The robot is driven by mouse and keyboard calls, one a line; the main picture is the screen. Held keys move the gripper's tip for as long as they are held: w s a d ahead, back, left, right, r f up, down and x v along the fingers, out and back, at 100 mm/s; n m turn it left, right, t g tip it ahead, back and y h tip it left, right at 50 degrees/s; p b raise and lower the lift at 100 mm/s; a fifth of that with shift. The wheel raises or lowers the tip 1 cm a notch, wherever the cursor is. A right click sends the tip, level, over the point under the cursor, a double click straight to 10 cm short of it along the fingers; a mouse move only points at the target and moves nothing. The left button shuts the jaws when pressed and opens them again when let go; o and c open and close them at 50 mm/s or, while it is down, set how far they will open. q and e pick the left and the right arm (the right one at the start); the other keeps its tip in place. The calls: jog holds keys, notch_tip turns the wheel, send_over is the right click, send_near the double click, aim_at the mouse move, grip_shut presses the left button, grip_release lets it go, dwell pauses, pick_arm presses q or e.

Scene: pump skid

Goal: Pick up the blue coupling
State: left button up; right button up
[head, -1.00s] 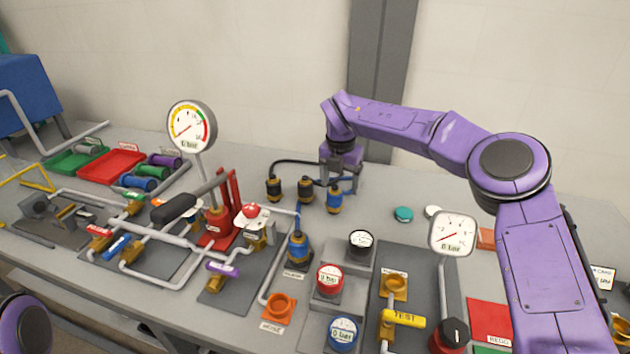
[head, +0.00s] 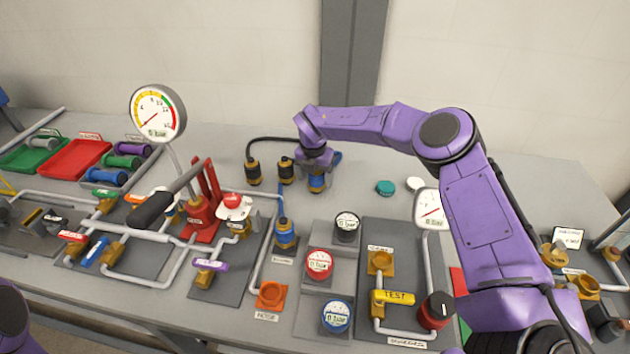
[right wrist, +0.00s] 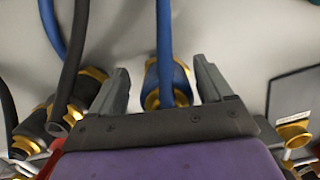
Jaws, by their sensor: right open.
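The blue coupling (head: 317,183), with gold bands and a blue hose, stands on the bench at the right end of a row with two black couplings (head: 286,170). My right gripper (head: 316,172) is over it, pointing down, and partly covers its top. In the right wrist view the blue coupling (right wrist: 166,83) sits between the two open grey fingers (right wrist: 160,78), with a visible gap on each side. A second blue-and-gold coupling (head: 285,234) sits on the pipework nearer the front. My left gripper is out of view.
A large dial gauge (head: 158,113) and red hand pump (head: 202,207) stand left of the couplings. Small gauges (head: 319,264) and a yellow TEST valve (head: 393,297) are in front. Teal and white caps (head: 385,187) lie on open bench to the right.

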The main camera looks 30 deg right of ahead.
jog(key=shift+s+r, duration=0.2)
jog(key=shift+s, duration=0.05)
jog(key=shift+s+r, duration=0.15)
jog(key=shift+s, duration=0.1)
jog(key=c, duration=1)
jog(key=shift+c, duration=1.2)
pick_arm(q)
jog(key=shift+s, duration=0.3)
pick_arm(e)
jog(key=shift+w, duration=0.1)
